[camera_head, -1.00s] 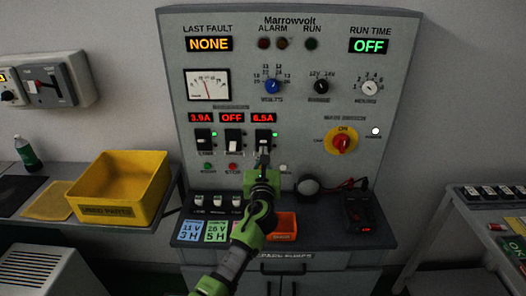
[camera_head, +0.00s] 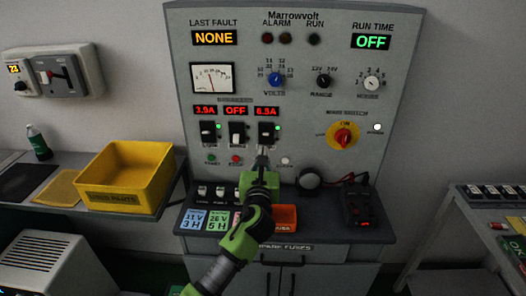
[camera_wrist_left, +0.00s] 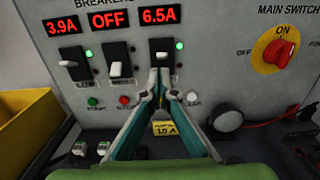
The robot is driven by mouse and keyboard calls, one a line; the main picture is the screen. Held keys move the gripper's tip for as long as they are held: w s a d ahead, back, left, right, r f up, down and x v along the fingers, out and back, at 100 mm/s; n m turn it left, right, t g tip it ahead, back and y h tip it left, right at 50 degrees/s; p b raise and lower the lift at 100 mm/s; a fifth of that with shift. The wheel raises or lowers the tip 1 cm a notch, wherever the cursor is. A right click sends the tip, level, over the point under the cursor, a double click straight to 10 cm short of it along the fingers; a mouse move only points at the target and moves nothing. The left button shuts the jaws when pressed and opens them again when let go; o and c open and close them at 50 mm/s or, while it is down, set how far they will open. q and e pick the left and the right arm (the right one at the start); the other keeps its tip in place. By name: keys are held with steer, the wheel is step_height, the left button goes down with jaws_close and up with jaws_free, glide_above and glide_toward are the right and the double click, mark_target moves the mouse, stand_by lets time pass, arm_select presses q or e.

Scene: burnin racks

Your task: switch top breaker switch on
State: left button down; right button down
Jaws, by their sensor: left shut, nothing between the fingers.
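Three breakers sit in a row on the grey panel (camera_head: 300,110). The left breaker (camera_head: 208,132) shows 3.9A with a lit green lamp, and the right breaker (camera_head: 267,132) shows 6.5A with a lit green lamp. The middle breaker (camera_head: 237,133) shows OFF, with no lit lamp visible; its pale lever (camera_wrist_left: 115,70) shows in the left wrist view. My left gripper (camera_head: 262,152) is shut and empty just below the right breaker; its fingertips (camera_wrist_left: 160,73) overlap that breaker's lower part in the left wrist view. Contact cannot be told. My right gripper is not in view.
A red-and-yellow main switch (camera_head: 343,136) is right of the breakers. Below are a yellow bin (camera_head: 131,178), an orange tray (camera_head: 284,218) partly behind my arm, a round dark object (camera_head: 310,179) and a dark meter (camera_head: 357,207) on the ledge. Air before the panel's right side is clear.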

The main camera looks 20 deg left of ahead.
arm_select(q)
steer(key=shift+s+d+r, duration=0.35)
steer(key=shift+s+r, duration=0.25)
steer(key=shift+r, duration=0.1)
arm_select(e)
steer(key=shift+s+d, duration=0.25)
arm_select(q)
steer(key=shift+d, duration=0.1)
